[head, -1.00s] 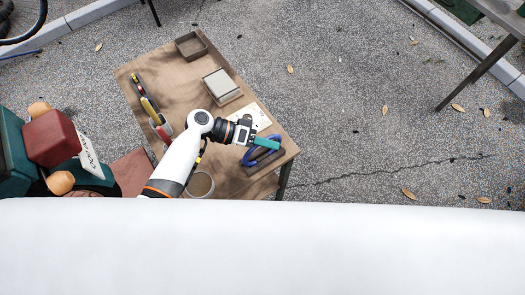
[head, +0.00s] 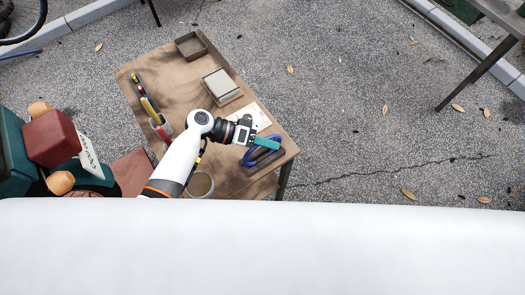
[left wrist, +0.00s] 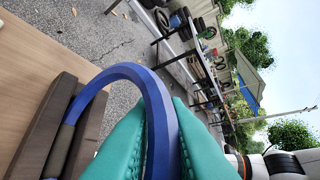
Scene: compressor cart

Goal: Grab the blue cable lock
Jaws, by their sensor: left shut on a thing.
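The blue cable lock (head: 248,157) is a blue loop at the right end of the small brown table (head: 173,72). In the left wrist view the blue loop (left wrist: 155,88) arches up and passes between the teal fingers of my left gripper (left wrist: 152,135). My left gripper (head: 266,143) is shut on the loop. The lower end of the loop is at a dark brown slotted block (left wrist: 35,125), which also shows under it in the head view (head: 263,162). Whether the lock is clear of the block I cannot tell. My right gripper is not in view.
On the table are a brown open box (head: 191,46), a lidded tin (head: 221,84), a round container (head: 200,185) and several tools (head: 150,110) at the left edge. A red and teal machine (head: 55,140) stands left of the table. Open gravel ground lies right.

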